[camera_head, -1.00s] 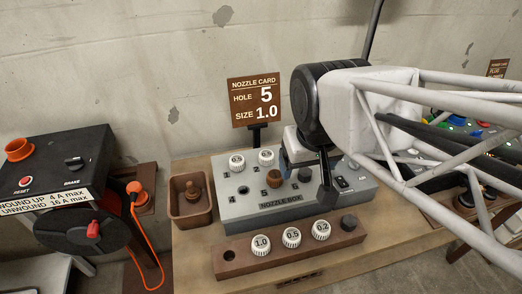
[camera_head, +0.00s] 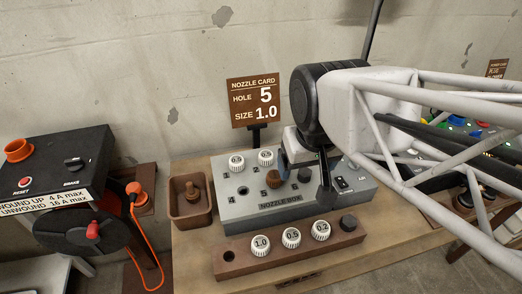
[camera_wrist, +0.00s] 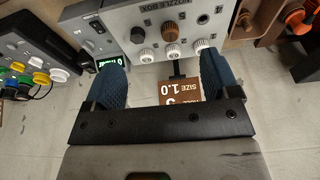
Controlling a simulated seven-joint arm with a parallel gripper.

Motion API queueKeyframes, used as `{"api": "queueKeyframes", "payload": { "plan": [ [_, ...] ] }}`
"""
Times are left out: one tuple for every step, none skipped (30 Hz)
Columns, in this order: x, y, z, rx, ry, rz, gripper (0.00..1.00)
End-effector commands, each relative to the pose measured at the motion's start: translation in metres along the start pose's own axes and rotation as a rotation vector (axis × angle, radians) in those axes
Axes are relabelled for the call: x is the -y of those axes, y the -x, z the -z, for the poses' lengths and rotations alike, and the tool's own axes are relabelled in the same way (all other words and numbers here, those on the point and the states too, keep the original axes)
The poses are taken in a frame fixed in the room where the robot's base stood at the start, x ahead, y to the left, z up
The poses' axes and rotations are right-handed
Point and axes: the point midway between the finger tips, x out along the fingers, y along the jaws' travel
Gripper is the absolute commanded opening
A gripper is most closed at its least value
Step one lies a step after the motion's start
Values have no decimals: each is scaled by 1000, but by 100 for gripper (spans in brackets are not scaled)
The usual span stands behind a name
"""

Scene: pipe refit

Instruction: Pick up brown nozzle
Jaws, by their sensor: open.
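The brown nozzle (camera_head: 273,179) sits upright in hole 5, the front middle hole of the grey nozzle box (camera_head: 248,209). In the wrist view the brown nozzle (camera_wrist: 172,32) shows beyond the fingertips, between their lines. My gripper (camera_wrist: 162,72) is open and empty, its two blue fingers well apart. In the head view my gripper (camera_head: 287,160) is over the back of the box, behind the nozzle, and partly hidden by the wrist. The nozzle card (camera_head: 254,102) reads hole 5, size 1.0.
White nozzles (camera_head: 266,158) stand in the box's back row. A wooden rack (camera_head: 290,251) in front holds white nozzles marked 1.0, 0.5 and 0.2, and a dark one. A brown tray (camera_head: 190,205) with a brown piece stands at left. A cable reel unit (camera_head: 58,160) is further left.

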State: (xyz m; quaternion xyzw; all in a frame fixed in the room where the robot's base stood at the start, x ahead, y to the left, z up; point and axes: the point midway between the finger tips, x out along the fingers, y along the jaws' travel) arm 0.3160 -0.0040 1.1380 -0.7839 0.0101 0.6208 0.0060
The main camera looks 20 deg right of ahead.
Motion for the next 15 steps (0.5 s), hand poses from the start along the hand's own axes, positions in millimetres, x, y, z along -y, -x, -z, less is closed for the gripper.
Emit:
{"api": "queueKeyframes", "payload": {
  "plan": [
    [0,-1,0,4,-7,4,81],
    [0,-2,0,7,-14,8,81],
    [1,-4,0,12,-27,16,81],
    [2,-6,-1,18,-40,24,81],
    [2,-9,-1,25,-56,33,81],
    [3,-12,-2,36,-83,49,81],
    [4,-16,-2,45,-106,62,81],
    [5,-19,-2,56,-132,78,81],
    [7,-24,-3,73,-172,101,81],
    [9,-29,-3,86,-207,121,81],
    [10,-33,-3,100,-244,141,81],
    [12,-40,-3,121,-297,171,81],
    [14,-45,-3,137,-341,194,81],
    [16,-50,-3,155,-386,218,81],
    [18,-57,-3,178,-449,252,81]
  ]
}}
